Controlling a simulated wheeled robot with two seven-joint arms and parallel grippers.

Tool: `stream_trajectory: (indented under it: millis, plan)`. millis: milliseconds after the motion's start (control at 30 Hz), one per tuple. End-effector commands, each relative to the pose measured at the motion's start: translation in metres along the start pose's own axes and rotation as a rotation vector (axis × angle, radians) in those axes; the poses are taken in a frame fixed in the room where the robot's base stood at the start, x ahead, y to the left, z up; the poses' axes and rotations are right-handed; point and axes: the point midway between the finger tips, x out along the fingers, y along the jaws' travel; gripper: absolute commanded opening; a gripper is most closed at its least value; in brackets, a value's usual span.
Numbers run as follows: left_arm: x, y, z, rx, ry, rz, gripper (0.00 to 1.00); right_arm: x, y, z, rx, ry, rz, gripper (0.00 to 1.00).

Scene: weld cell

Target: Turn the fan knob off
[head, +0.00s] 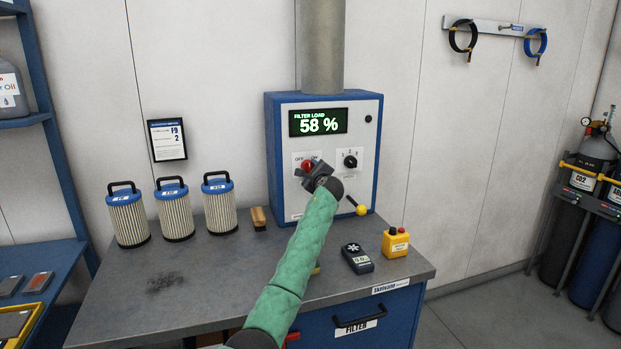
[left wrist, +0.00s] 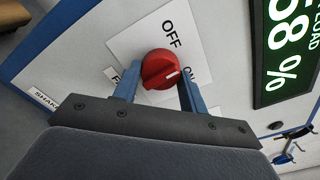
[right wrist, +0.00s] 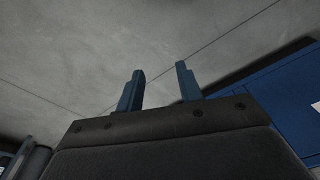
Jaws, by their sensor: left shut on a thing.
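The red fan knob (left wrist: 160,66) sits on a white plate marked OFF and ON on the filter unit's front. Its white line points toward ON in the left wrist view. The knob also shows in the head view (head: 307,166), partly covered by my gripper. My left gripper (left wrist: 157,88) is at the knob, with a blue finger on each side, shut on it. My right gripper (right wrist: 160,78) is open and empty, facing a bare grey surface, and is not seen in the head view.
The filter unit (head: 372,112) reads 58 % and has a black selector knob (head: 350,161) and a yellow-ended lever (head: 360,209). Several filter cartridges (head: 175,210) stand left on the bench (head: 190,285). A dark handheld device (head: 357,259) and a yellow button box (head: 396,243) stand right.

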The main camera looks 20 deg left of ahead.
Motion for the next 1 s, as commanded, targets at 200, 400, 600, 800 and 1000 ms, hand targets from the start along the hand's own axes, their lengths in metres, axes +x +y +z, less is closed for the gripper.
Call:
stream_trajectory:
  millis: [200,400,600,800,1000]
  plan:
    - [0.000,0.003,-0.002,-0.165,-0.001,0.001,0.20,-0.074,-0.008,-0.018,0.000,0.014,-0.011,0.36]
    - [0.000,0.003,-0.002,-0.292,-0.001,0.002,0.20,-0.136,-0.013,-0.020,0.001,0.017,-0.019,0.36]
    - [0.000,0.002,-0.001,-0.375,-0.001,0.002,0.20,-0.177,-0.015,-0.016,0.002,0.020,-0.024,0.36]
    - [0.000,0.002,-0.001,-0.442,-0.001,0.002,0.20,-0.205,-0.017,-0.010,0.002,0.023,-0.029,0.36]
    - [0.000,0.002,-0.001,-0.507,-0.001,0.003,0.20,-0.191,-0.024,-0.015,-0.008,0.049,-0.044,0.36]
